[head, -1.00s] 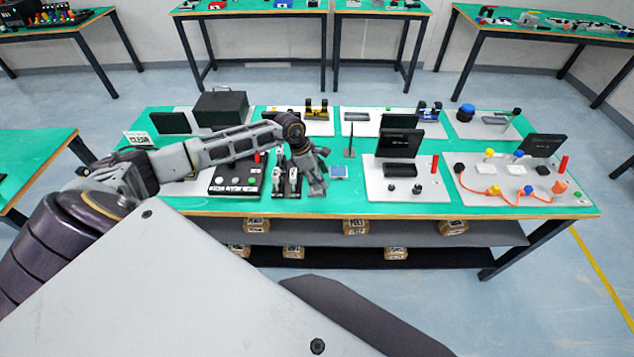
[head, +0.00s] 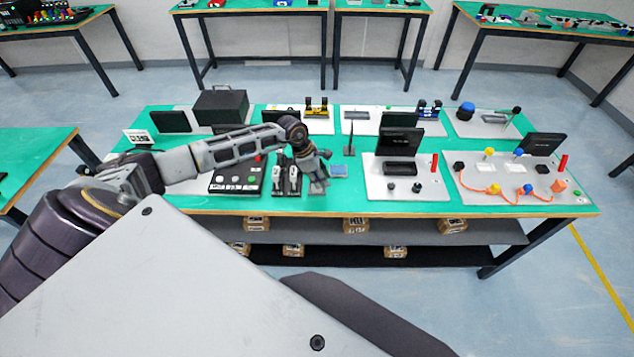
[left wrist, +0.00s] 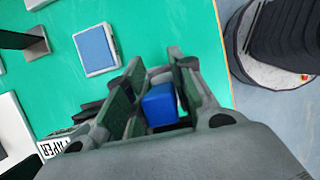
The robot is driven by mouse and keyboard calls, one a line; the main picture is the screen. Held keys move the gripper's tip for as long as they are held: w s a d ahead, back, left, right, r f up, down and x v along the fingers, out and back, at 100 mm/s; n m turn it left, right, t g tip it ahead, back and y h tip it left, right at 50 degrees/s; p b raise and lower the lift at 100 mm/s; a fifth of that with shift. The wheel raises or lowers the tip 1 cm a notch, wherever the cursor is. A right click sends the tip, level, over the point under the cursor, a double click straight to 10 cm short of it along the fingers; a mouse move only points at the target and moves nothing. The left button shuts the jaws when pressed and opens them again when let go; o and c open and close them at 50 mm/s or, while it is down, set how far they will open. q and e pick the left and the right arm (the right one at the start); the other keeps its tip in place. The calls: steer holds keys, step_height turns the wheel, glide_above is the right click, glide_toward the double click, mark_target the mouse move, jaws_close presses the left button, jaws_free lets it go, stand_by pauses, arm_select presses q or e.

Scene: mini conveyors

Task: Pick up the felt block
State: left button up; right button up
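A small blue block (left wrist: 160,106), which I take to be the felt block, shows in the left wrist view between the fingers of my left gripper (left wrist: 160,68). The dark green finger pads stand close on either side of it. I cannot tell whether both pads press on it. In the head view my left gripper (head: 317,184) points down near the table's front edge, just left of a blue square pad with a pale border (head: 338,171). The block is hidden by the gripper there. My right gripper is not in view.
The pad also lies flat in the left wrist view (left wrist: 96,50). A thin upright post (head: 349,140) stands behind the pad. A grey panel (head: 405,188) with a dark screen is to the right.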

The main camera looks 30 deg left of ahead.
arm_select(q)
steer(key=shift+c, duration=1)
steer(key=shift+r, duration=0.1)
steer(key=shift+r, duration=0.2)
step_height(320, 180, up, 10)
steer(key=b, duration=0.1)
steer(key=shift+f+b, duration=0.25)
steer(key=shift+b, duration=0.15)
steer(key=shift+s, duration=0.1)
